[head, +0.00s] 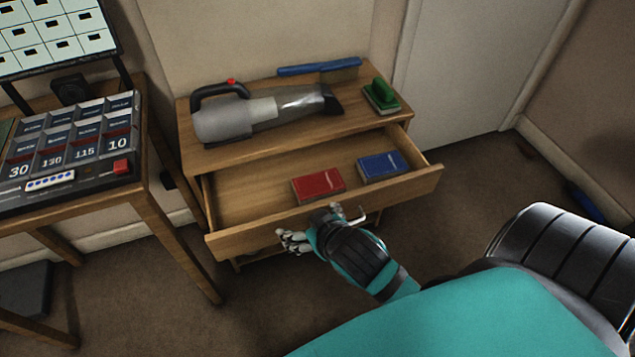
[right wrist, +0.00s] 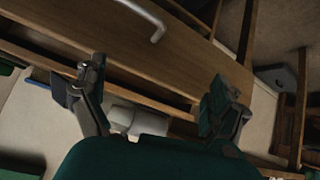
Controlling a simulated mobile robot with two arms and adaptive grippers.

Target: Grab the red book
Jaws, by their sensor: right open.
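The red book (head: 319,185) lies flat in the open drawer (head: 250,200), towards its front. My right gripper (head: 310,228) is open and empty, just in front of the drawer's front panel, close to its metal handle (head: 350,215) and apart from the red book. In the right wrist view the two fingers of my right gripper (right wrist: 155,95) are spread, with the handle (right wrist: 157,33) beyond them; the red book cannot be made out there. My left gripper is not in view.
A blue book (head: 383,166) lies in the drawer to the right of the red one. A handheld vacuum (head: 255,112), a blue brush (head: 320,67) and a green-topped brush (head: 381,95) are on the cabinet top. A desk with a control panel (head: 70,150) stands at left.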

